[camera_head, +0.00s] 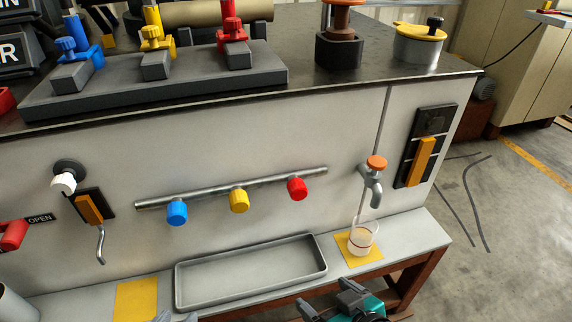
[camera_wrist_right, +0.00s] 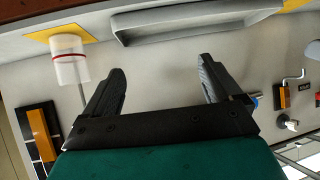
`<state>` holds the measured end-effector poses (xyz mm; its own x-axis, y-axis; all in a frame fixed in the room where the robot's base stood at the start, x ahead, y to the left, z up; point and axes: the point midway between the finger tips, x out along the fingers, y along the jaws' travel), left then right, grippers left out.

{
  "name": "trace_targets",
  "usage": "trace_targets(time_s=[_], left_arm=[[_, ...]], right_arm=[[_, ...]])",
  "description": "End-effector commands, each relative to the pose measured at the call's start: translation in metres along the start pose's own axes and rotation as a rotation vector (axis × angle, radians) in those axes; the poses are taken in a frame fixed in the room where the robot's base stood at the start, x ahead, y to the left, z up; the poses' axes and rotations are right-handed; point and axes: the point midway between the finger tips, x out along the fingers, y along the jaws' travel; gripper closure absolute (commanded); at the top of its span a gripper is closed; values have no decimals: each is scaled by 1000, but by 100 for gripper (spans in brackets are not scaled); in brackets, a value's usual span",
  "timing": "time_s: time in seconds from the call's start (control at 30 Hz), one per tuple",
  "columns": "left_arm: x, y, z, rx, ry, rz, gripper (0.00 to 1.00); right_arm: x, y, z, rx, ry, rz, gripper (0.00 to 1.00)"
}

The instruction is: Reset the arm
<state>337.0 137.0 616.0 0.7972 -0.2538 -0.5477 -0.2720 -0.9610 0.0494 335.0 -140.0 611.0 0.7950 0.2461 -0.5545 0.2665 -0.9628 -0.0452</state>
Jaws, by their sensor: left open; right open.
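My right gripper (camera_head: 330,298) is low at the bottom of the head view, in front of the shelf and near the tray's front right corner. In the right wrist view its two dark fingers (camera_wrist_right: 162,68) stand wide apart with nothing between them. Only the grey tips of my left gripper (camera_head: 176,317) show at the bottom edge of the head view, near the tray's front left corner. It is open, and I see nothing held in it. The rest of my left arm is out of view.
An empty grey tray (camera_head: 186,287) sits on the shelf. A beaker (camera_head: 362,238) with pale contents stands on a yellow pad (camera_head: 346,257) under an orange-topped tap (camera_head: 375,180). Blue, yellow and red knobs (camera_head: 239,200) line the panel. Another yellow pad (camera_head: 137,298) lies left.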

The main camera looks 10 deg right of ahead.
Motion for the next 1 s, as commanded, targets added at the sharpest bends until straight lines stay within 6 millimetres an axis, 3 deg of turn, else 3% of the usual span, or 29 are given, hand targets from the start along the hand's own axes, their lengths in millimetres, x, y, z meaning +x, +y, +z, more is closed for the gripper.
trace_targets(time_s=[0.03,0.5,0.7,1.0], left_arm=[[-15,-1,-23,2,7,-7,57],[-82,-23,-76,19,-24,-80,57],[-91,-27,-82,23,-25,-90,57],[-90,-27,-80,23,-23,-92,57]], right_arm=[[-15,1,-18,-1,-4,6,8],[-83,20,-81,-18,-17,72,8],[-92,24,-87,-23,-17,83,8],[-92,25,-85,-23,-15,85,8]])
